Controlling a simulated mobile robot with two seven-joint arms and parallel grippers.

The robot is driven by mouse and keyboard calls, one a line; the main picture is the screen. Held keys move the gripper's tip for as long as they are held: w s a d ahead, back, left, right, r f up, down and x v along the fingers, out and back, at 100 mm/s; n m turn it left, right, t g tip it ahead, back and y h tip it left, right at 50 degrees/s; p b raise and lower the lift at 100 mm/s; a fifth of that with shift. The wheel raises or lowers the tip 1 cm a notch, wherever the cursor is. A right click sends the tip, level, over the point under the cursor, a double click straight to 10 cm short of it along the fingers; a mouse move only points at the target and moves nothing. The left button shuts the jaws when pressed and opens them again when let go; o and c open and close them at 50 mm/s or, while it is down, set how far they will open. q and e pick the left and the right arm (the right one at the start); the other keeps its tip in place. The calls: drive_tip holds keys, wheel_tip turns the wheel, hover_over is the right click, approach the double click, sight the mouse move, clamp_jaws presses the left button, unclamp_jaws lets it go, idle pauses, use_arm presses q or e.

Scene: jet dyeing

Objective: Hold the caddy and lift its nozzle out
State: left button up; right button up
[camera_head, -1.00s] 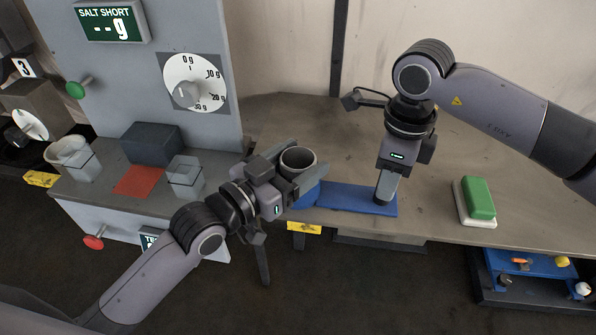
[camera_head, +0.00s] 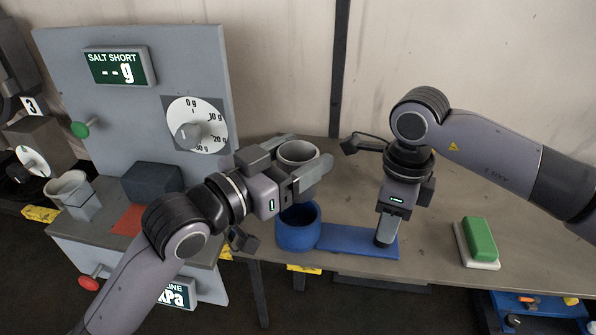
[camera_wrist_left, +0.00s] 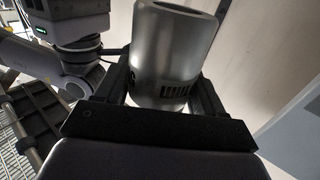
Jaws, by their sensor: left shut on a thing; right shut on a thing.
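The nozzle (camera_head: 297,152) is a grey, hollow cylinder. My left gripper (camera_head: 304,164) is shut around it and holds it upright above the caddy's blue round cup (camera_head: 297,233). In the left wrist view the nozzle (camera_wrist_left: 172,45) sits between the two dark fingers, with slots low on its side. The blue caddy (camera_head: 345,239) has a flat plate running right from the cup and rests on the bench. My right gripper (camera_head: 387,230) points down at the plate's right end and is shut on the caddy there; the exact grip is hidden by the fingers.
A green-topped block (camera_head: 479,239) lies on the bench to the right. At left stands a grey panel with a dial (camera_head: 196,126), a dark box (camera_head: 152,182), a red pad (camera_head: 130,219) and a clear cup (camera_head: 72,193). The bench's front edge is close to the caddy.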

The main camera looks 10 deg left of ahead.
use_arm(q)
drive_tip(key=shift+r, duration=0.15)
use_arm(e)
drive_tip(key=o, duration=1.2)
drive_tip(key=shift+c, duration=0.2)
drive_tip(key=shift+r, duration=0.1)
